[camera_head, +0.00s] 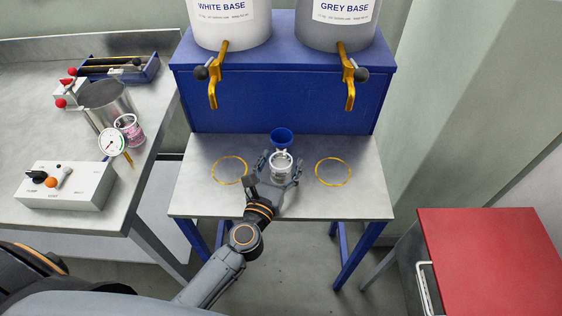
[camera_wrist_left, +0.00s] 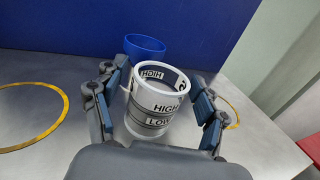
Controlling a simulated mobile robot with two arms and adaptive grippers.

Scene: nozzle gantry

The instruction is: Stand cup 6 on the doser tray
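A clear-and-white cup (camera_head: 280,166) with HIGH and LOW bands stands on the grey doser tray (camera_head: 210,200), between the two yellow rings. I cannot read a cup number on it. In the left wrist view the cup (camera_wrist_left: 154,112) shows its open rim and looks empty. My left gripper (camera_head: 279,172) is around the cup, one finger on each side. In the left wrist view, a gap shows between the cup and the right finger; the left finger is very close to it, contact unclear. My right gripper is out of view.
A blue cup (camera_head: 281,136) stands just behind, against the blue cabinet (camera_head: 280,98). Two yellow nozzles (camera_head: 219,80) (camera_head: 347,85) hang above the yellow rings (camera_head: 229,170) (camera_head: 333,172). A bench with a pink-marked cup (camera_head: 130,128) and gauge (camera_head: 111,142) is left; a red cart (camera_head: 490,255) is right.

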